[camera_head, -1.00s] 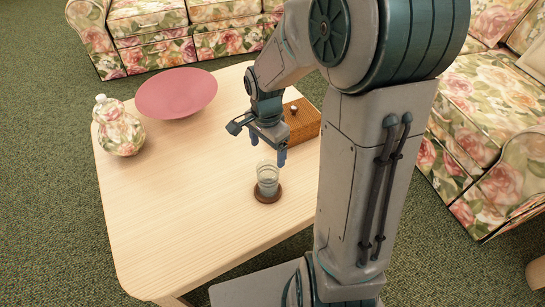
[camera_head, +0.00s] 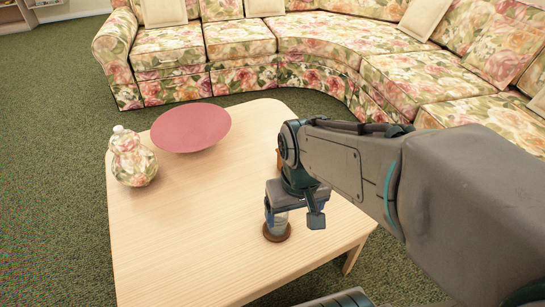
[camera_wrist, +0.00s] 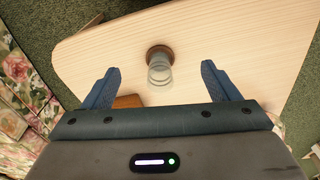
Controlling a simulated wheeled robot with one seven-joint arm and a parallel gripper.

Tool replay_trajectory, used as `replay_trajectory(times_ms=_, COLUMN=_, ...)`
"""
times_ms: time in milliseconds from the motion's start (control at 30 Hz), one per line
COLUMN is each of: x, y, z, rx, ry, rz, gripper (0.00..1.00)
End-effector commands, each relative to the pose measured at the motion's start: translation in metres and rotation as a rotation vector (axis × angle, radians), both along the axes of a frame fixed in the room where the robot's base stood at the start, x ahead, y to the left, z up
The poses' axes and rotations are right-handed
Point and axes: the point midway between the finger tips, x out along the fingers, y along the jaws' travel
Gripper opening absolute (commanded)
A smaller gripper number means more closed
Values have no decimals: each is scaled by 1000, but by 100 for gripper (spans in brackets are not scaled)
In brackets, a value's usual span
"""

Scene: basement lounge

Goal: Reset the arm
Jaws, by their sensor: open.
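My gripper (camera_head: 293,213) hangs over the light wood table (camera_head: 190,240), with nothing held between its fingers. In the wrist view the two blue fingers are wide apart (camera_wrist: 162,70). A clear glass (camera_head: 280,222) stands upright on a round brown coaster (camera_head: 277,236); the gripper hides its upper part in the head view. In the wrist view the glass (camera_wrist: 159,72) shows between the fingers, apart from both, with the coaster (camera_wrist: 160,50) under it. My arm reaches in from the right.
A pink bowl (camera_head: 191,127) and a floral jar (camera_head: 133,162) stand at the table's left. A brown box, mostly hidden behind my arm, shows in the wrist view (camera_wrist: 127,101). A floral sofa (camera_head: 240,45) curves around the back. The table's front left is clear.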

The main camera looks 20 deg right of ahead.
Motion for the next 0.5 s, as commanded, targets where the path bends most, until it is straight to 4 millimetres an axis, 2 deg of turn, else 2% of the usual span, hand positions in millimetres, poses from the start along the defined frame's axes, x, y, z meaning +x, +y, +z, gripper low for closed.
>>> replay_trajectory(times_ms=133, x=0, y=0, z=5, rx=-1, ry=-1, rz=-1, gripper=82)
replay_trajectory(times_ms=233, x=0, y=0, z=21, rx=-2, ry=-2, rz=0, gripper=82)
replay_trajectory(times_ms=500, x=-1, y=-2, z=97, rx=-7, ry=-25, rz=-1, gripper=82)
